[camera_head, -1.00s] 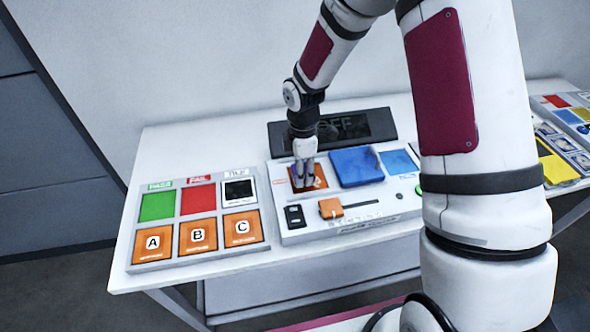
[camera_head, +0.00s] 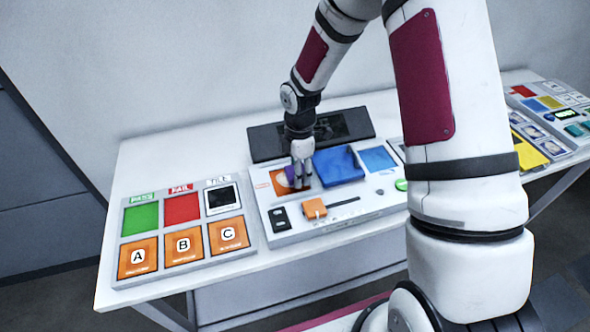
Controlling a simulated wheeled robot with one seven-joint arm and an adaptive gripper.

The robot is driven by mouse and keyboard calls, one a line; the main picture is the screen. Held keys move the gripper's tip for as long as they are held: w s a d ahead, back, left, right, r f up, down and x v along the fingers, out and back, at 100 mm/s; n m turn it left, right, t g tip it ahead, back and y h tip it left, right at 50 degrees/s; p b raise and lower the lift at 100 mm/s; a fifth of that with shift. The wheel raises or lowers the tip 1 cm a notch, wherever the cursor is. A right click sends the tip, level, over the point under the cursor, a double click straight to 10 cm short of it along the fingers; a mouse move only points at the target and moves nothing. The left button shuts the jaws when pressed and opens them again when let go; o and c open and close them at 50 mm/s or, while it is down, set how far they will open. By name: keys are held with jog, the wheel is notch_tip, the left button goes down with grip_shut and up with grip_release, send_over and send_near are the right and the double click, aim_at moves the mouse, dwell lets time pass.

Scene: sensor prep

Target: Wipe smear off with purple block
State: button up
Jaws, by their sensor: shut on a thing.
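My gripper (camera_head: 298,180) is over the orange square (camera_head: 281,190) at the left of the white console (camera_head: 345,211). It is shut on the purple block (camera_head: 291,175), whose side shows at the left of the fingers. The block is low over the orange square; I cannot tell whether it touches. A pale patch, perhaps the smear, shows on the orange square beside the block, but the fingers and block partly hide it.
A raised blue block (camera_head: 338,165) stands just right of my gripper. An orange slider (camera_head: 314,209) and black switches (camera_head: 280,219) are in front. A dark display (camera_head: 311,134) stands behind. A panel (camera_head: 186,265) with coloured and lettered squares lies left.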

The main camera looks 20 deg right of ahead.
aim_at(274, 185)
jog(key=shift+a+r+b, duration=0.1)
jog(key=shift+a+b, duration=0.2)
jog(key=shift+a, duration=3.3)
jog(key=shift+s, duration=0.1)
jog(key=shift+d+p, duration=0.4)
jog(key=shift+d, duration=3.6)
jog(key=shift+s+d, duration=0.1)
jog(key=shift+f, duration=0.2)
jog(key=shift+r+p, duration=1.4)
jog(key=shift+r, duration=1.75)
